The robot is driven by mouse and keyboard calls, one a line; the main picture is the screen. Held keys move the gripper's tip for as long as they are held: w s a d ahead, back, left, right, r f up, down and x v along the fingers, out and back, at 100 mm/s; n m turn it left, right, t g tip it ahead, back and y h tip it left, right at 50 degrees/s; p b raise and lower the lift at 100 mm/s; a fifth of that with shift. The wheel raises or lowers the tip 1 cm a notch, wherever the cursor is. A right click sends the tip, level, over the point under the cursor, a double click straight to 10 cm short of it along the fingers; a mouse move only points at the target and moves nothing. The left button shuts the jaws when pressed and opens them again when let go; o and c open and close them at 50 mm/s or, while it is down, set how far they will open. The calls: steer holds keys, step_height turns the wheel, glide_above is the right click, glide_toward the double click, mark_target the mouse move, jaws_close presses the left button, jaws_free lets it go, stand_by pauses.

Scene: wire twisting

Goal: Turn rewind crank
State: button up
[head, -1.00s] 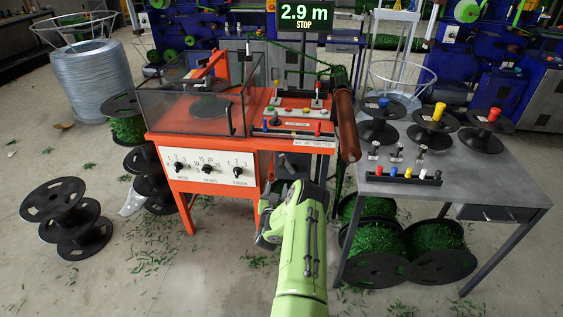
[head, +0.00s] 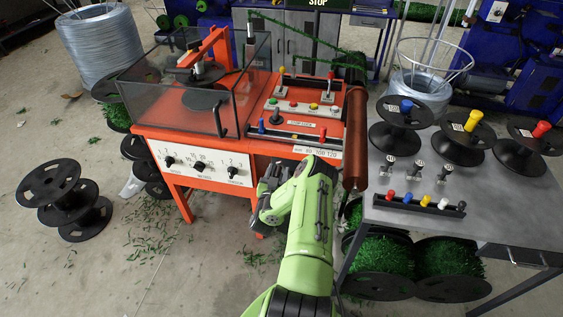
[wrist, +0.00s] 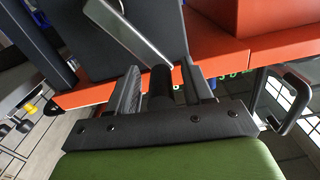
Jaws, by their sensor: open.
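My gripper (head: 268,195) is at the front right of the orange rewinding machine (head: 245,150), below its control panel. In the wrist view my gripper (wrist: 160,78) is open, with one dark finger on each side of the black crank grip (wrist: 159,92). A flat metal crank arm (wrist: 128,28) runs from the grip up to the left, beside a dark block. The grip sits between the fingers; I cannot tell whether either finger touches it. In the head view the crank cannot be made out, and my arm covers part of that area.
A clear guard box (head: 175,95) stands on the machine's left. A brown roller (head: 356,140) is at its right edge. A grey table (head: 480,210) with spools is close on the right. Stacked black spools (head: 65,205) stand on the floor at left.

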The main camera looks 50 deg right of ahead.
steer(key=shift+a+r, duration=0.1)
jaws_close()
stand_by(0.6)
